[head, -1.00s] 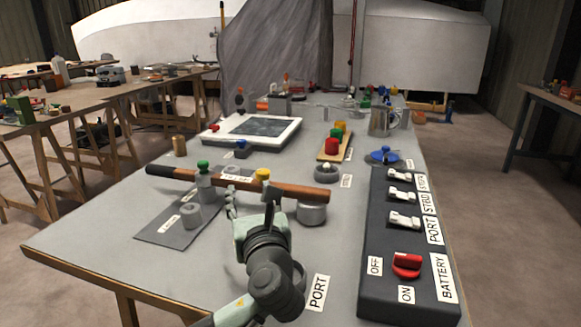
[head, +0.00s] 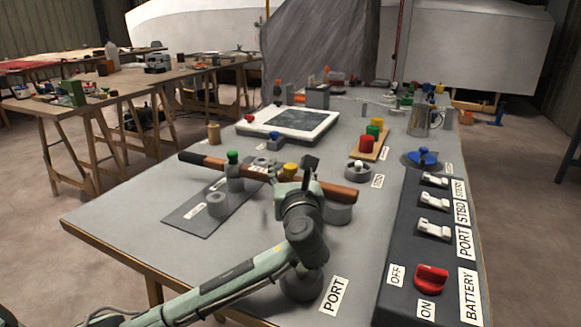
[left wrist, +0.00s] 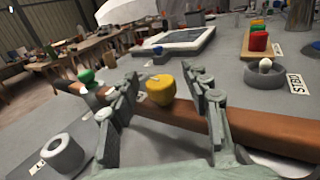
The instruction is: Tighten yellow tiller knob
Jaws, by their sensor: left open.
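The yellow tiller knob (head: 290,169) sits on top of the brown wooden tiller (head: 335,193), which lies across two grey supports on the bench. My left gripper (head: 299,173) is at the near side of the tiller, beside the knob. In the left wrist view, the yellow knob (left wrist: 160,89) shows between the two spread fingers (left wrist: 170,95) of the left gripper, a little beyond them. The gripper is open, and I see no contact with the knob. My left arm hides part of the tiller and bench in the head view. My right gripper is out of view.
A green-topped post (head: 234,170) stands at the tiller's left part. A grey cylinder (head: 218,204) stands in front of it. The dark switch panel (head: 399,250) with a red battery switch (head: 431,278) is at right. A white-knobbed grey ring (head: 358,172) sits behind the tiller.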

